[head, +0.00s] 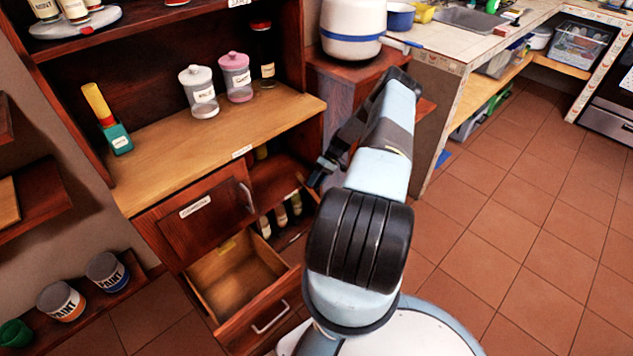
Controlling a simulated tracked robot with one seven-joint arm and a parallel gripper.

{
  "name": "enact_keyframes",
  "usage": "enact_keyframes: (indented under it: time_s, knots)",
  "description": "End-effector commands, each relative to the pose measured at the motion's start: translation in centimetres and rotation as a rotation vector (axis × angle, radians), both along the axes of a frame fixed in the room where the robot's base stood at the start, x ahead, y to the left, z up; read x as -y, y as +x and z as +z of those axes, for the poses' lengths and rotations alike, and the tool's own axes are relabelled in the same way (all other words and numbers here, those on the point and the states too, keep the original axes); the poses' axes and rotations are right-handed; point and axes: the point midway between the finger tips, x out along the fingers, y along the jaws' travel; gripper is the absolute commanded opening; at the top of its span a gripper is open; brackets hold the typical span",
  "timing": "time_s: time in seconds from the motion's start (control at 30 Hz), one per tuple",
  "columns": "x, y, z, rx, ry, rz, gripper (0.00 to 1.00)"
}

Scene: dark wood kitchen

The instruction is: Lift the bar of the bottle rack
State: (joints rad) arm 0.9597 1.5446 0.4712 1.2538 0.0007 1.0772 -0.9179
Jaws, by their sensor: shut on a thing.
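The bottle rack (289,232) is in the open lower compartment of the dark wood cabinet, left of my arm. Several bottles (280,216) stand in it in a slanting row. My gripper (319,177) is at the right side of this compartment, near the rack's right end. It is shut on the rack's bar, but the bar is thin and dark here and mostly hidden by the fingers. My arm covers the area to the right of the rack.
A cabinet door (205,214) is left of the rack, with an open empty drawer (236,281) below. Paint cans (61,301) stand at the lower left. The tiled floor at right is clear.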

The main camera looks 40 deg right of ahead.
Motion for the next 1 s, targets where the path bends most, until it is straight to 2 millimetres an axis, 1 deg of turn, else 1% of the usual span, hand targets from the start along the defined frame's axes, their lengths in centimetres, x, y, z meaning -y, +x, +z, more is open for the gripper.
enact_keyframes:
  time_s: [0.03, 0.57, 0.67, 0.83, 1.0]
  knots:
    - [0.5, -0.2, -0.4, 0.0, -0.011, -0.006, 0.42]
    - [0.1, 0.1, -0.1, 0.001, -0.005, -0.004, 0.42]
    - [0.1, 0.1, 0.6, 0.002, -0.006, -0.003, 0.42]
    - [0.2, 0.2, 2.9, 0.001, -0.006, -0.003, 0.42]
    - [-0.7, -1.6, 5.1, 0.0, -0.003, -0.001, 0.42]
